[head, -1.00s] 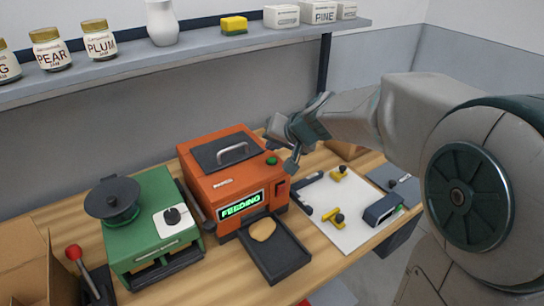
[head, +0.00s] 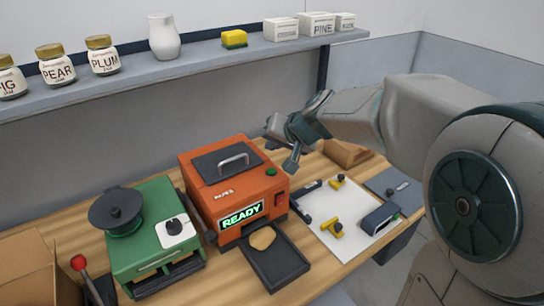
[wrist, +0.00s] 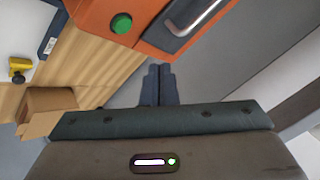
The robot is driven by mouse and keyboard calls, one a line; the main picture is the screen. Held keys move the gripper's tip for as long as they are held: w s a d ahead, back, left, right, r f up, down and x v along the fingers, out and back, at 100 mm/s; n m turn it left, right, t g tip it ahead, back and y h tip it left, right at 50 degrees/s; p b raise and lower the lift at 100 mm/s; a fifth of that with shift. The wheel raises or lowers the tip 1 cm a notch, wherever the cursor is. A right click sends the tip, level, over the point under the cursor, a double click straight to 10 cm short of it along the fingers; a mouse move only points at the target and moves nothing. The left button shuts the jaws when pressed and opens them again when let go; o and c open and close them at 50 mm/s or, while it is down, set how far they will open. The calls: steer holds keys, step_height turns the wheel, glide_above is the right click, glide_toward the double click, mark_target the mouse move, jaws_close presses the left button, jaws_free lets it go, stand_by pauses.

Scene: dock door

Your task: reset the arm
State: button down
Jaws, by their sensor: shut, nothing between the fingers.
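My gripper (head: 293,165) is shut and empty. In the head view it hangs in the air at the right of the orange machine (head: 232,181), near its green button (head: 270,172). In the wrist view the two fingers of my gripper (wrist: 158,72) lie side by side, with the green button (wrist: 121,23) and part of the orange machine beyond them. My arm reaches in from the right. The machine's display reads READY. A tan, roundish flat piece (head: 263,238) lies on the dark tray (head: 275,266) at its front.
A green machine (head: 156,243) stands to the left, near a red-knobbed lever (head: 78,263) and a cardboard box (head: 28,270). A white board (head: 350,241) with yellow pieces lies at the right. Jars, a white pitcher (head: 163,38) and a yellow sponge (head: 234,39) stand on the shelf above.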

steer(key=s+d+f+g+h, duration=0.1)
steer(key=s+d+h, duration=0.1)
steer(key=s+d, duration=0.3)
steer(key=s+d+f+g+h, duration=0.1)
steer(key=s+d, duration=0.4)
steer(key=s, duration=0.6)
steer(key=s+d+f+n+g+h, duration=0.1)
steer(key=s+d+f+h, duration=0.2)
steer(key=s, duration=0.6)
steer(key=shift+d+f+g, duration=0.25)
steer(key=shift+d+g, duration=0.15)
steer(key=shift+d, duration=0.7)
stand_by(2.2)
